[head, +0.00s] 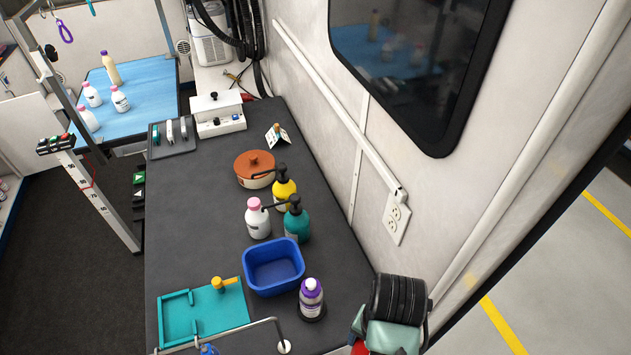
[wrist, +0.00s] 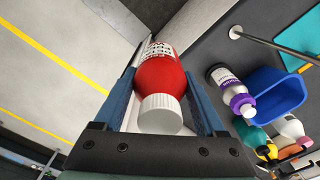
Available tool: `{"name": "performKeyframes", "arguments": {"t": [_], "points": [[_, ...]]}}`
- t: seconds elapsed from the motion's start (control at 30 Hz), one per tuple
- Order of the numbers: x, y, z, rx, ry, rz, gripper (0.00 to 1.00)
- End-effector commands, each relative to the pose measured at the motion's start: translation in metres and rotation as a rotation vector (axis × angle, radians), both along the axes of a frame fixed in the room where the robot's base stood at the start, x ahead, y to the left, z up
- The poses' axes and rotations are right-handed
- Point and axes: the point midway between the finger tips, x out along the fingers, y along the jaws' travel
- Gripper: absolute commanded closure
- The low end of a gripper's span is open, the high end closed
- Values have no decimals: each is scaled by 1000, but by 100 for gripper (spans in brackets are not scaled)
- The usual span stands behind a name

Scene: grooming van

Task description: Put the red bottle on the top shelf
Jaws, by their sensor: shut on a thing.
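The red bottle (wrist: 162,76) has a white cap and a white label with dark print. In the wrist view it lies between the two blue fingers of my gripper (wrist: 160,88), which are shut on it, with the cap towards the camera. In the head view my gripper and wrist are at the bottom, right of the counter, and only a small red patch (head: 360,348) shows at the frame's edge. I cannot make out the top shelf in either view.
The dark counter (head: 195,230) holds a purple-capped bottle (head: 311,297), a blue tub (head: 273,267), a teal tray (head: 205,312), pump bottles and a brown-lidded pot (head: 255,168). A thin metal rod (head: 235,328) crosses its front. The van wall (head: 320,110) bounds the right.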

Motion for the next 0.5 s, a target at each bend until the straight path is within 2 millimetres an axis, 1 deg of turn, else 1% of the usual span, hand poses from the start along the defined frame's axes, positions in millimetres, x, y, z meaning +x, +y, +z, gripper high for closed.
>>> {"name": "performKeyframes", "arguments": {"t": [0.03,0.17,0.3,0.4,0.5], "points": [[3,7,-7,-2,0,43,100],[11,27,-17,-4,-1,159,100],[18,54,-29,-3,-1,311,100],[22,74,-37,-4,-1,420,100],[25,88,-41,-5,0,500,100]]}}
